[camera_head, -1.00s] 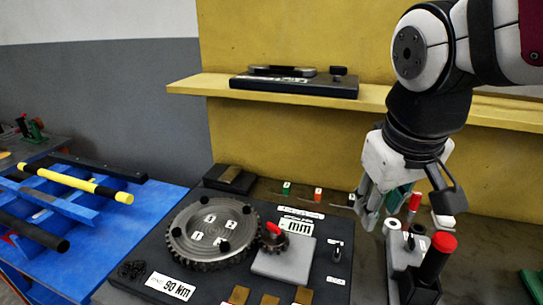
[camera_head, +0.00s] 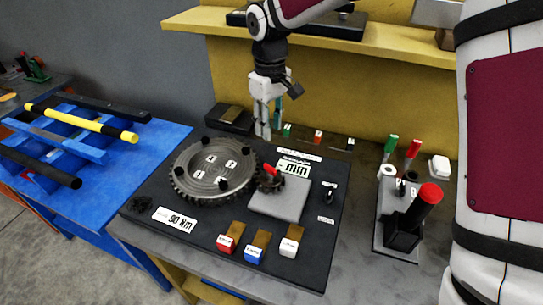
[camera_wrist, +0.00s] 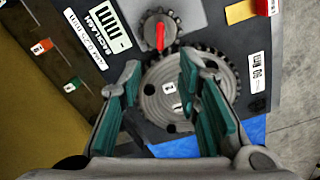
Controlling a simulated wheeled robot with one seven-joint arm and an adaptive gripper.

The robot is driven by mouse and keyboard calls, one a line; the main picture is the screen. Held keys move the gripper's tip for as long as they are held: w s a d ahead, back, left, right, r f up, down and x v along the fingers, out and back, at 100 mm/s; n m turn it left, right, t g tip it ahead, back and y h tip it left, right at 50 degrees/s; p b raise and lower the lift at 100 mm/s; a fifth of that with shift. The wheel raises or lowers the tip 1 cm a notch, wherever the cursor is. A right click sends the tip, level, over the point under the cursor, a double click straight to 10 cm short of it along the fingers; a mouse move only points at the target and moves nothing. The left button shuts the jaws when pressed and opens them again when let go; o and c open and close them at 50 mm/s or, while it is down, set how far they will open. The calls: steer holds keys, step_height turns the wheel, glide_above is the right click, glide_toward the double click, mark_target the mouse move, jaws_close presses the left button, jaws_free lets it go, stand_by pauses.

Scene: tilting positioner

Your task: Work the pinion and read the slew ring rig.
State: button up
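The slew ring (camera_head: 205,172), a grey toothed disc with numbered tags and black bolts, lies on a black base plate (camera_head: 300,265). The small dark pinion (camera_head: 268,184) with a red pointer meshes at its right side, beside a grey block (camera_head: 282,200). A "mm" backlash label (camera_head: 293,168) and a "90 Nm" label (camera_head: 174,220) are on the plate. My gripper (camera_head: 266,132) is above the plate's back edge, behind the ring. In the wrist view my gripper (camera_wrist: 160,78) is open and empty, its green-padded fingers apart. The ring (camera_wrist: 165,92) and pinion (camera_wrist: 158,30) lie beyond them.
Red (camera_head: 227,244), blue (camera_head: 254,253) and white (camera_head: 289,247) blocks line the plate's front. A dark box (camera_head: 228,118) sits behind the ring. A yellow shelf (camera_head: 390,52) overhangs the back.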

mark_target(270, 167)
step_height(270, 167, down, 14)
steer(key=shift+r+p, duration=0.1)
steer(key=shift+p, duration=1.15)
jaws_close()
